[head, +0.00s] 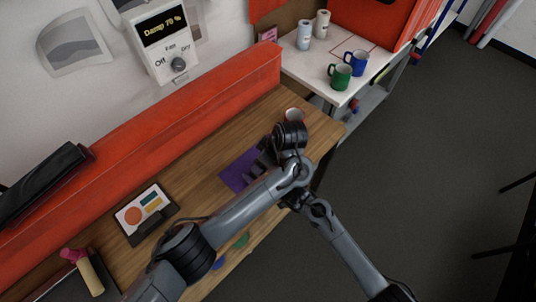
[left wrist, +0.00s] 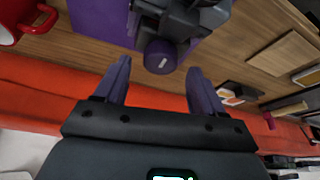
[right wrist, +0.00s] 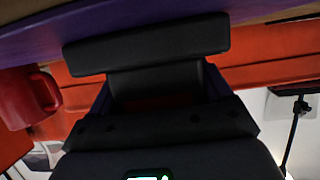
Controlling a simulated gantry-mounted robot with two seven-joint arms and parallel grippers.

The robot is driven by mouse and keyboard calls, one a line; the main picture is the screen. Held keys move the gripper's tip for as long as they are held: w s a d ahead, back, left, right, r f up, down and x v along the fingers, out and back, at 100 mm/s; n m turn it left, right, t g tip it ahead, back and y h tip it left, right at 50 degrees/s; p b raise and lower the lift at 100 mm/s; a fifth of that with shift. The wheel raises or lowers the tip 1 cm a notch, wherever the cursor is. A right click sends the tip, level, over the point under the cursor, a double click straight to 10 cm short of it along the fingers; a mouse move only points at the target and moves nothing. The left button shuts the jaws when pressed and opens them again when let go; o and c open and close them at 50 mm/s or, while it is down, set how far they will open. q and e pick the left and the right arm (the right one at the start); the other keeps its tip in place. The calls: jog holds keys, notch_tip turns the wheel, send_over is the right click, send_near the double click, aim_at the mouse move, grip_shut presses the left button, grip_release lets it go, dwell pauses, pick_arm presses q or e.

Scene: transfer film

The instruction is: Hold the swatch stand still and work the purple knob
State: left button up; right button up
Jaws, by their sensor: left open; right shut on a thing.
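The swatch stand is a dark block (right wrist: 150,45) that fills the space between the fingers of my right gripper (right wrist: 155,85) in the right wrist view. My right gripper is shut on it. The purple knob (left wrist: 160,57) faces the camera in the left wrist view, a short round cylinder with a pale mark. My left gripper (left wrist: 160,67) is open, with one finger on each side of the knob and visible gaps between. In the head view my arms meet over the purple mat (head: 238,177) and hide most of the stand and the knob.
A red mug (head: 295,115) stands close by at the desk's far end. A black holder with a card of coloured shapes (head: 145,210) is on the wooden desk. An orange-red panel (head: 160,125) runs along the back. A side table holds green (head: 340,77) and blue (head: 355,62) mugs.

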pick_arm(q)
jog(key=shift+v, duration=2.45)
jog(key=shift+r, duration=0.1)
pick_arm(e)
jog(key=o, duration=1.2)
jog(key=shift+c, duration=0.2)
